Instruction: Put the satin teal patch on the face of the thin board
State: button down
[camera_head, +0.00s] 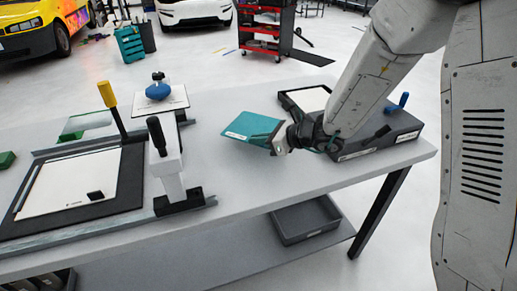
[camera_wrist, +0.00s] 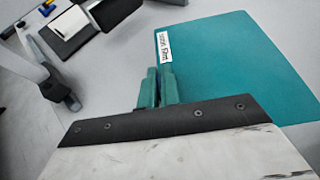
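The satin teal patch (camera_head: 248,126) is a flat teal sheet with a white label along one edge. It also fills the right of the wrist view (camera_wrist: 240,65).
A black-handled upright clamp (camera_head: 165,155) stands right of the board, and a yellow handle (camera_head: 108,98) rises behind it. A white panel with a blue knob (camera_head: 158,92) lies behind. A dark tray (camera_head: 378,143) is under my arm at the right. Bare table (camera_head: 235,180) lies between.

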aim_at(259, 160)
jog(key=shift+d+f, duration=0.15)
jog(key=shift+f, duration=2.75)
jog(key=shift+f, duration=0.1)
jog(key=c, duration=1.6)
grip_release()
